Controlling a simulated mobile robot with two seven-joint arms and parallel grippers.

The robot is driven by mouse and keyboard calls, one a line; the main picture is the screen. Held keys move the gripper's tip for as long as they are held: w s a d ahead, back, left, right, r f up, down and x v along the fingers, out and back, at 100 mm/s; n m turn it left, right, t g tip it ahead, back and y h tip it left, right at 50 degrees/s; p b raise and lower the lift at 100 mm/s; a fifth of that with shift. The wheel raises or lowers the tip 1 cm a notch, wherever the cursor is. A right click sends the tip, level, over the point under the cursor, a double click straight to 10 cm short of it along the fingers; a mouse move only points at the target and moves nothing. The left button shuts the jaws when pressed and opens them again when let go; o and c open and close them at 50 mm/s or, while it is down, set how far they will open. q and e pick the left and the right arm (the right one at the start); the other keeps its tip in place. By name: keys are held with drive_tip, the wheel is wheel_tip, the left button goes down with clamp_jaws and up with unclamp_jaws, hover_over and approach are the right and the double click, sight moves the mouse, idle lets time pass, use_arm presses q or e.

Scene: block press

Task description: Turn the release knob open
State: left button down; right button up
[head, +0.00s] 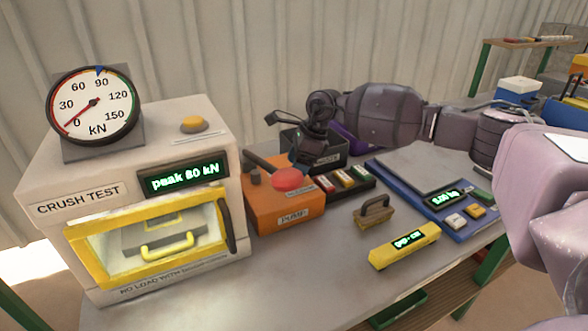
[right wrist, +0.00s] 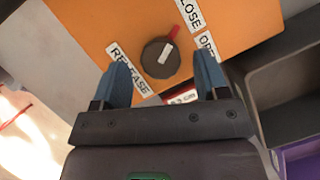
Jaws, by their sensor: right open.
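The release knob (right wrist: 160,57) is a round dark knob on the orange pump (head: 282,208), beside labels reading RELEASE, CLOSE and OPEN. Its white mark points up and right, towards the CLOSE label (right wrist: 189,14) rather than the OPEN label (right wrist: 207,46). My right gripper (right wrist: 162,66) is open and empty, its blue fingertips on either side of the knob in the picture. I cannot tell how far above the knob they are. In the head view my right gripper is over the pump's back, and I cannot make out the knob. My left gripper is not in view.
The crush-test press (head: 150,200) stands left of the pump, its yellow-framed door closed. A red-ended lever (head: 289,179) rises from the pump. A dark tray (right wrist: 285,85) sits right of it. A brush (head: 374,214) and yellow gauge (head: 405,246) lie in front, near a blue scale (head: 400,184).

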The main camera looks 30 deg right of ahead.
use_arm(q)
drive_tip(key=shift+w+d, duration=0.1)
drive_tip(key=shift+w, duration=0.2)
use_arm(e)
drive_tip(key=shift+x, duration=0.8)
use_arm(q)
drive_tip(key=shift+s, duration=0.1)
use_arm(e)
drive_tip(key=shift+c, duration=0.2)
